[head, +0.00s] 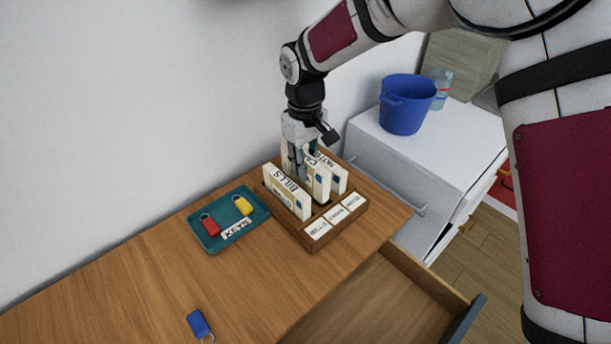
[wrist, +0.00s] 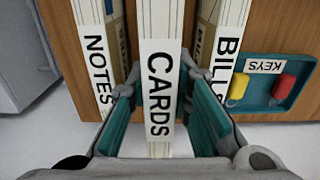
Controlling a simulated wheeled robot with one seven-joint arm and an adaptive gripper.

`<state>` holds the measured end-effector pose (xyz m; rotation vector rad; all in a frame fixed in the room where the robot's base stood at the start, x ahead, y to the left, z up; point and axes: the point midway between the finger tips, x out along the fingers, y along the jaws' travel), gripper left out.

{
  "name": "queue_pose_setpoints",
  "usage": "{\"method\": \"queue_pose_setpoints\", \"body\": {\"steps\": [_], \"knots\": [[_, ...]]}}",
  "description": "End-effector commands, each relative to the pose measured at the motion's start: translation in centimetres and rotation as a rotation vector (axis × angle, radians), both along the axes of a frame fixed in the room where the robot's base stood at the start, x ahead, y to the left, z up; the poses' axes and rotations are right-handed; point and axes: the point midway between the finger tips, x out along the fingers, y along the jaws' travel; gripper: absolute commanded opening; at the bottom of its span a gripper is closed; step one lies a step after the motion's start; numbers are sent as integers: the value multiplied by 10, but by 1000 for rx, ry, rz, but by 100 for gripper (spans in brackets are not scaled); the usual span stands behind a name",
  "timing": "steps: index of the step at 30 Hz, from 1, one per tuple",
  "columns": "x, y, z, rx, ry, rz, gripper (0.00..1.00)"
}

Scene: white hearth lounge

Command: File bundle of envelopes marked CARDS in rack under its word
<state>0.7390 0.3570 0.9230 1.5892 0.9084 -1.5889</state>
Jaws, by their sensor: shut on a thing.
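The cream bundle marked CARDS (head: 321,187) is upright at the middle of the wooden rack (head: 335,231), between the BILLS bundle (head: 287,194) and the NOTES bundle (head: 339,179). The rack's front labels appear to read BILLS, CARDS and NOTES; CARDS is the middle one. My gripper (head: 302,165) is above the rack, shut on the CARDS bundle. In the wrist view its teal pads flank the CARDS bundle (wrist: 159,90), with NOTES (wrist: 98,65) left and BILLS (wrist: 227,50) right. The bundle's lower end is hidden, so I cannot tell whether it rests on the rack's floor.
A teal KEYS tray (head: 212,240) with red and yellow tags lies left of the rack. A blue key tag (head: 198,324) lies on the wooden top. An open drawer (head: 385,300) is below. A blue bucket (head: 405,108) stands on the white cabinet behind.

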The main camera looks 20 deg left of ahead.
Motion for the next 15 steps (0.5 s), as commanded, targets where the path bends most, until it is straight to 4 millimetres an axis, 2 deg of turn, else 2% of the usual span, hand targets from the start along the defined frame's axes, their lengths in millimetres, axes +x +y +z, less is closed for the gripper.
{"method": "queue_pose_setpoints", "body": {"steps": [9,15], "knots": [[0,0,-35,0,0,1,0],[0,0,-37,0,-1,0,0]]}}
